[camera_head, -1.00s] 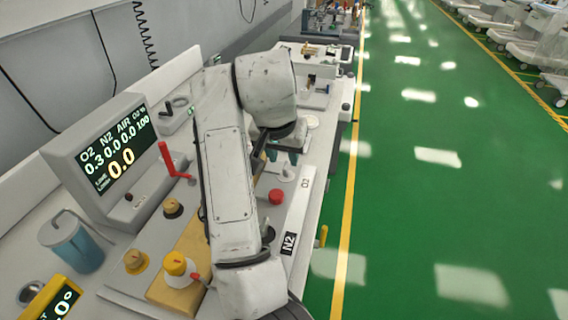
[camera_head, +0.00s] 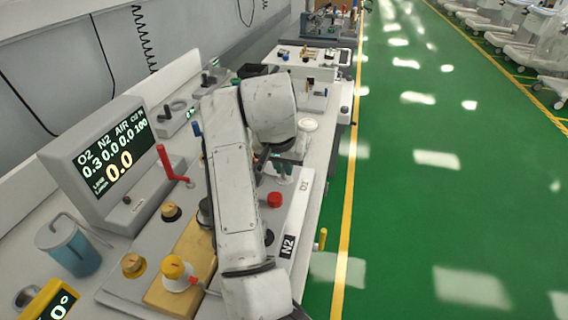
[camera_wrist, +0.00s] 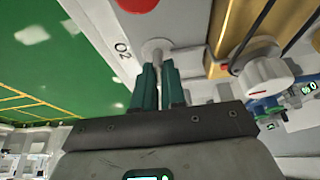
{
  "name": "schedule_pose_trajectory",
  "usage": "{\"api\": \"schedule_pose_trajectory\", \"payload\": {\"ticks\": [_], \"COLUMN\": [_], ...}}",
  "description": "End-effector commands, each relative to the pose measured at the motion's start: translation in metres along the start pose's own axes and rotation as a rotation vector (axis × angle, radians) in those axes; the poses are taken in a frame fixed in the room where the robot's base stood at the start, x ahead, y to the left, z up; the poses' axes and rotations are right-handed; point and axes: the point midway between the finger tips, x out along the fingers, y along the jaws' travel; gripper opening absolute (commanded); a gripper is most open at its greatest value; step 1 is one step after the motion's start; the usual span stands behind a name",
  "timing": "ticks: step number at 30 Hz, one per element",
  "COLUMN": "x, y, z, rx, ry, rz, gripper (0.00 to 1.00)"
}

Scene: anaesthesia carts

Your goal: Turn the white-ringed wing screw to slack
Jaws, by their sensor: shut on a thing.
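The pale base looks like the white ring of the wing screw; the wings cannot be made out. In the head view my gripper (camera_head: 284,170) shows small and partly covered by my arm, behind the red knob (camera_head: 274,199).
A yellow-and-white knob (camera_head: 176,270) sits on a brass block (camera_head: 166,298). A red lever (camera_head: 168,163) stands by the display (camera_head: 108,160). A pale disc (camera_head: 307,125) lies beyond my gripper.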

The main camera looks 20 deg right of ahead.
Motion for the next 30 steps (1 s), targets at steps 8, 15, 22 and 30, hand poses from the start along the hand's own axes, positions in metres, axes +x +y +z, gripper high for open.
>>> {"api": "schedule_pose_trajectory", "payload": {"ticks": [8, 15, 22, 30], "x": [-0.0002, -0.0020, -0.0053, -0.0070], "y": [0.0001, 0.0009, 0.0025, 0.0047], "z": [0.0000, -0.0008, -0.0021, -0.0033], "rx": [0.000, -0.031, -0.142, -0.364], "ry": [0.000, 0.000, -0.001, -0.003], "rz": [0.000, -0.010, -0.055, -0.147], "gripper": [0.00, 0.00, 0.00, 0.00]}}
